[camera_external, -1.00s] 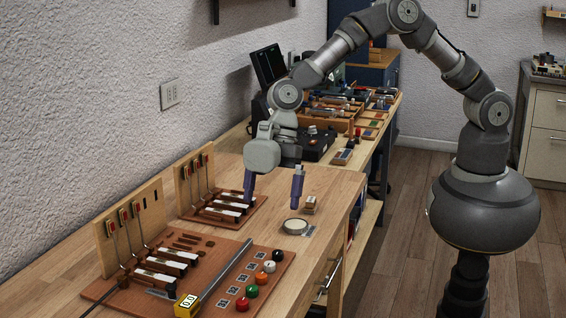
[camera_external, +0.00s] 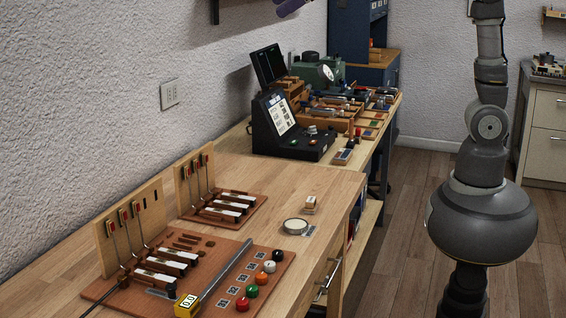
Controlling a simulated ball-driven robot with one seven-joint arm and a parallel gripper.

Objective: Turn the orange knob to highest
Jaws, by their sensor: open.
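An orange knob (camera_external: 262,279) sits in a row of round coloured knobs on the right side of the brown board, on the near wooden bench. It lies between a white knob (camera_external: 269,266) and a green knob (camera_external: 252,291). Its setting is too small to read.
A black knob (camera_external: 278,255) and a red knob (camera_external: 242,304) end the row. A metal bar (camera_external: 224,272) and a yellow display box (camera_external: 187,305) lie left of it. A black console with screen (camera_external: 281,113) is farther back.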

